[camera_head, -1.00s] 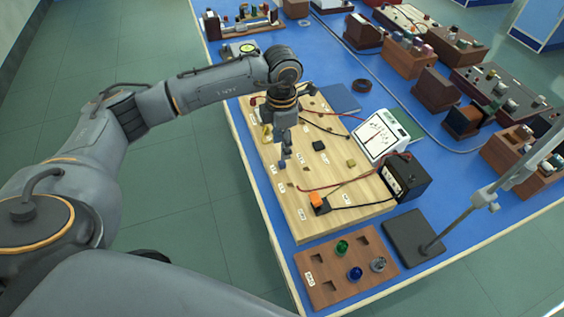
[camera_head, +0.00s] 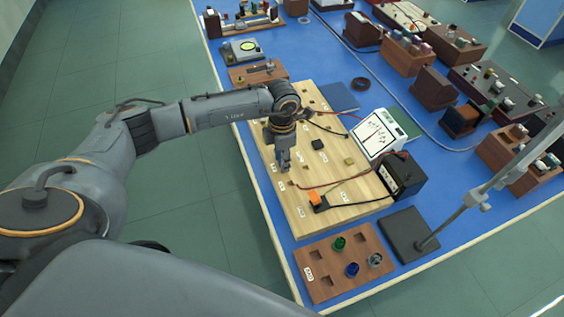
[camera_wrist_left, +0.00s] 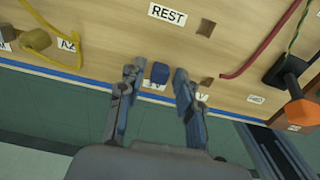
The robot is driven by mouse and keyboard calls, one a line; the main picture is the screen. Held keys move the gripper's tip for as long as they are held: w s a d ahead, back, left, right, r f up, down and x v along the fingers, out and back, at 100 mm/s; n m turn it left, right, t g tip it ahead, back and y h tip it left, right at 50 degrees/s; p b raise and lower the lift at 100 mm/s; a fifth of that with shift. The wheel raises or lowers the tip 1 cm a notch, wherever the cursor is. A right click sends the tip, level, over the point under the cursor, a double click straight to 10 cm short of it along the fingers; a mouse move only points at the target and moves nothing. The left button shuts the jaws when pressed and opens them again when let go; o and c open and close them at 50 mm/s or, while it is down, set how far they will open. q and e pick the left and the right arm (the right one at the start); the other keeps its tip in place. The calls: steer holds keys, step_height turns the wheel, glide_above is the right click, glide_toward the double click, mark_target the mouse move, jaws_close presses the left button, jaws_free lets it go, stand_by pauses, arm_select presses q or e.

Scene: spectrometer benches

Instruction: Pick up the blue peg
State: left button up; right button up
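The blue peg (camera_wrist_left: 160,72) stands at the near edge of the wooden board, between the two fingers of my left gripper (camera_wrist_left: 158,76) in the left wrist view. A gap shows on each side of it, so the fingers are open around it and not closed on it. In the head view my left gripper (camera_head: 284,170) points down at the left edge of the wooden board (camera_head: 310,222), and the peg is hidden there by the fingers. My right gripper is not in view.
The board carries an orange-and-black plug (camera_wrist_left: 296,104), yellow and red leads, and square holes. In the head view, a white meter (camera_head: 380,135) and black box (camera_head: 402,176) stand to the right. A brown tray (camera_head: 318,288) and a stand base (camera_head: 408,235) lie nearer.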

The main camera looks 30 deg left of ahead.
arm_select(q)
jaws_close()
steer(key=shift+r, duration=0.1)
